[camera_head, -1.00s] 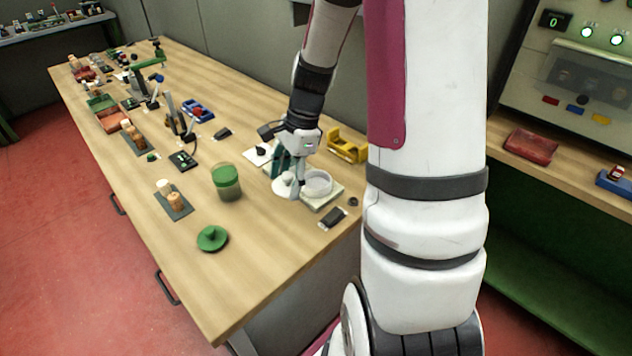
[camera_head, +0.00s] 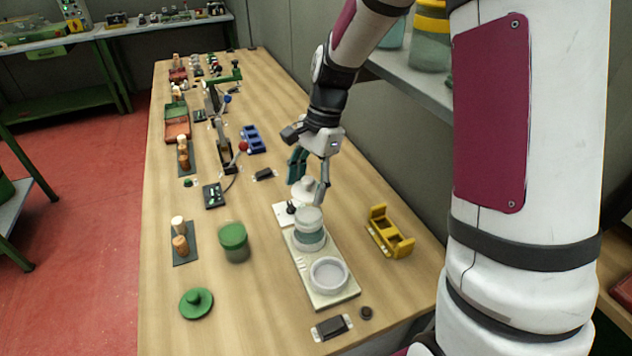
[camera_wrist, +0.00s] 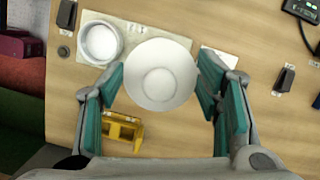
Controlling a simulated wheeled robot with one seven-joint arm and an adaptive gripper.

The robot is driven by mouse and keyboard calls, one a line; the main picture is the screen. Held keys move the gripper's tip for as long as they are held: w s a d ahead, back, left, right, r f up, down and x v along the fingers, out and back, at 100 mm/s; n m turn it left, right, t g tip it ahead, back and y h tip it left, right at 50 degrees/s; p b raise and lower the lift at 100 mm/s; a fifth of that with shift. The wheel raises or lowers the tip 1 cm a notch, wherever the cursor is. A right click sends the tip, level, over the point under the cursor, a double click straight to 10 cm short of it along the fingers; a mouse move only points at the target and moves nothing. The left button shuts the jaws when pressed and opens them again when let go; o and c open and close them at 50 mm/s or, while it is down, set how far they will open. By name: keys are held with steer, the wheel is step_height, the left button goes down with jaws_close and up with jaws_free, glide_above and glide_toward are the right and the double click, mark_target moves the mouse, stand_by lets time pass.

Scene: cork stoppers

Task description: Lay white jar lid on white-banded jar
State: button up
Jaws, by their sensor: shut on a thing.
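The white jar lid (camera_head: 303,190), round with a central knob, is held in my gripper (camera_head: 310,178). In the wrist view the green finger pads sit at opposite sides of the lid (camera_wrist: 158,88), with the knob facing the camera. The white-banded jar (camera_head: 310,236), clear with a pale top, stands upright on a light base plate (camera_head: 322,293). In the head view the lid appears above and behind the jar, apart from it. In the wrist view the jar is not visible; the lid covers part of the plate.
A shallow white ring-shaped dish (camera_head: 329,275) sits on the plate's near end. A yellow holder (camera_head: 390,236) stands to the right. A green jar (camera_head: 234,243) and a green knobbed lid (camera_head: 196,302) are to the left. A dark block (camera_head: 331,327) lies in front. Bare wood lies between.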

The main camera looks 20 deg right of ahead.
steer(key=shift+w+f+b, duration=0.1)
steer(key=shift+f+b, duration=0.8)
steer(key=shift+f, duration=1.85)
steer(key=shift+f, duration=0.45)
steer(key=o, duration=1)
steer(key=shift+r, duration=0.1)
steer(key=shift+r+p, duration=1.6)
steer(key=shift+r, duration=1.85)
steer(key=shift+r, duration=0.1)
